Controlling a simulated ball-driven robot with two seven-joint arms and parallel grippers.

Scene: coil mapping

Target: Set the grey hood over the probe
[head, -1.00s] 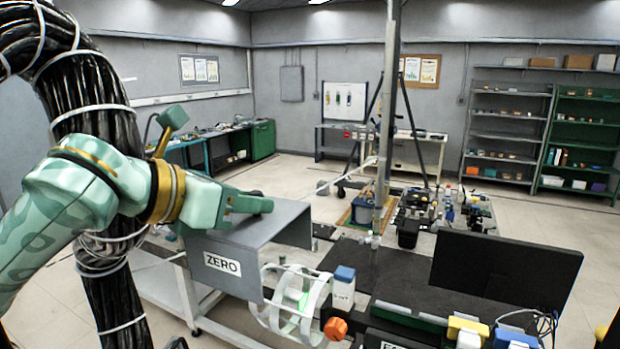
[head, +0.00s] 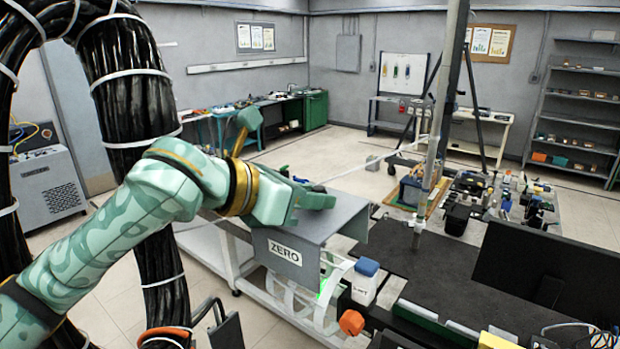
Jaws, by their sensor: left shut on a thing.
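The grey hood (head: 338,220) is an open-sided sheet box with a ZERO label on its near face. My left gripper (head: 318,200) is shut on its top edge at the back left and holds it roughly level. The hood hangs over the white ring-shaped coil frame (head: 300,300), hiding its upper part. A green glow (head: 328,288) shows inside the frame. I cannot make out the probe for certain; it may be behind the hood or among the frame's rings. I cannot tell whether the hood touches anything below. My right gripper is not in view.
A white bottle with a blue cap (head: 364,282) stands close to the hood's right side, with an orange knob (head: 351,322) in front. A black monitor (head: 548,270) blocks the right.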

